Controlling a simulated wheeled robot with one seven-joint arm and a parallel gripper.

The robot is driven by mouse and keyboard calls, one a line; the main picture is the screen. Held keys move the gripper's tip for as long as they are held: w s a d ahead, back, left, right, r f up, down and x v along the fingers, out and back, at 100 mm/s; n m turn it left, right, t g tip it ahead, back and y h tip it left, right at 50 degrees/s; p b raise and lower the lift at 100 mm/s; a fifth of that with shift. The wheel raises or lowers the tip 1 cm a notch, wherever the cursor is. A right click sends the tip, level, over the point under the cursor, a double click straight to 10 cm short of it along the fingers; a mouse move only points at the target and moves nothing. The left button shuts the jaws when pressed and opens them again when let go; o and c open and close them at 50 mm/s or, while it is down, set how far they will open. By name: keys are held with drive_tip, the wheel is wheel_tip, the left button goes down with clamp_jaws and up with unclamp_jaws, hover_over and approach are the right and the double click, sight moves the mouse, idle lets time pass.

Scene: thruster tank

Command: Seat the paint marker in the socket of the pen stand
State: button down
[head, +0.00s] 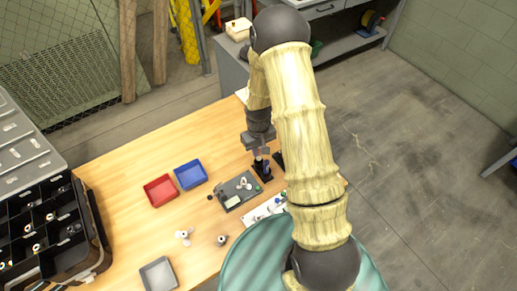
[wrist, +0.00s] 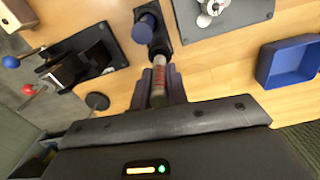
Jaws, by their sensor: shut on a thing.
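The paint marker (wrist: 159,78), a pale tube with a reddish band, is held between the fingers of my gripper (wrist: 158,92) in the wrist view. My gripper is shut on it; in the head view my gripper (head: 259,148) is above the right part of the wooden table. The pen stand (wrist: 160,46), a black base with a blue round part (wrist: 145,27), lies just beyond the marker's far end. In the head view the pen stand (head: 263,172) is below my gripper. Whether the marker touches the stand, and its socket opening, I cannot tell.
A red tray (head: 160,190), a blue tray (head: 190,174) and a grey plate with fittings (head: 238,192) lie left of the stand. A black device (wrist: 80,62) with blue and red knobs is left in the wrist view. A black compartment case (head: 93,237) occupies the table's left side.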

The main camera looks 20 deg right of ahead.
sight(259, 155)
drive_tip(key=shift+f+b, duration=1.2)
drive_tip(key=shift+f, duration=0.75)
idle(0.9)
drive_tip(key=c, duration=1.3)
unclamp_jaws()
drive_tip(key=shift+r, duration=0.15)
wheel_tip(259, 155, up, 17)
drive_tip(key=b, duration=0.1)
drive_tip(key=shift+r, duration=0.2)
